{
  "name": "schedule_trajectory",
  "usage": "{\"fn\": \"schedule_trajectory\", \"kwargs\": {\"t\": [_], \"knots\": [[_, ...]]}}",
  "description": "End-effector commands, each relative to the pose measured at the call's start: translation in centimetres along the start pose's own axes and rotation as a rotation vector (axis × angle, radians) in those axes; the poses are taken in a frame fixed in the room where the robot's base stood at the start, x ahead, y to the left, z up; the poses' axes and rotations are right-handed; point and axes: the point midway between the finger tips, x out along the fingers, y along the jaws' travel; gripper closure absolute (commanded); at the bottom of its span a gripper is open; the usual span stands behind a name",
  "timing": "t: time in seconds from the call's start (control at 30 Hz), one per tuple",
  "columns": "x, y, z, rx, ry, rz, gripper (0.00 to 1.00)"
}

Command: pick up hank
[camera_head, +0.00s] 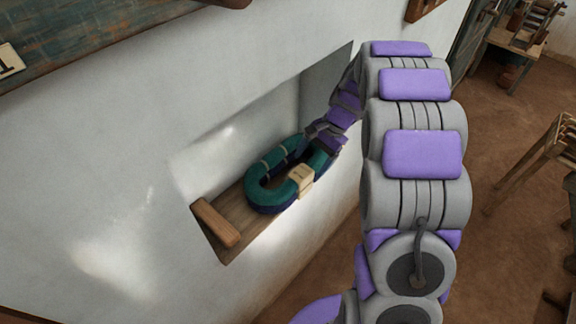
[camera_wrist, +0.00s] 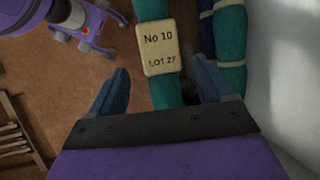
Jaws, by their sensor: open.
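The hank (camera_head: 262,192) is a teal and dark blue loop tied with pale bands. It lies on the wooden floor of a wall niche in the head view. A cream tag (camera_head: 300,178) hangs at its near right side. In the wrist view the tag (camera_wrist: 158,47) reads "No 10 LOT 27", and teal strands of the hank (camera_wrist: 231,45) run beside it. My gripper (camera_head: 318,133) reaches into the niche at the hank's right end. In the wrist view my gripper (camera_wrist: 160,88) is open, its two fingers on either side of one teal strand, with nothing clamped.
The niche's wooden ledge (camera_head: 228,247) holds a small wooden block (camera_head: 215,222) at its left end. The white wall (camera_head: 110,170) surrounds the niche. Wooden furniture (camera_head: 545,150) stands at the right on brown floor (camera_head: 500,240), which has open room.

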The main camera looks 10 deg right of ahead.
Motion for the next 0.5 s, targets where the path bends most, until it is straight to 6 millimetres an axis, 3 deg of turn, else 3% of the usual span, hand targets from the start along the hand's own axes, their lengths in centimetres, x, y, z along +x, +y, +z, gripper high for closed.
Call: {"fn": "schedule_trajectory", "kwargs": {"t": [0.3, 0.5], "knots": [[4.3, 0.1, 0.3, 0.0, -0.003, 0.004, 0.2], [4.8, 0.1, 0.1, 0.0, 0.001, 0.001, 0.2]]}}
